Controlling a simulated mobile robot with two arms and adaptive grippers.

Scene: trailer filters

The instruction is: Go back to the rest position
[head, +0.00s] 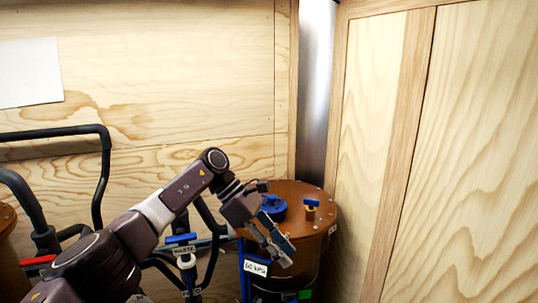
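My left arm reaches in from the lower left. Its gripper (281,252) hangs in front of the brown round filter tank (318,222) near the corner, pointing down and to the right. The fingers look slightly apart, but the view is too small to tell whether they are open or shut. I see nothing clearly held. My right gripper does not show.
The tank top carries a blue round cap (272,205) and a small blue-handled valve (312,203). A blue-handled valve labelled WASTE (184,248) and black hoses (103,175) stand left of it. Wooden walls (440,150) enclose the corner.

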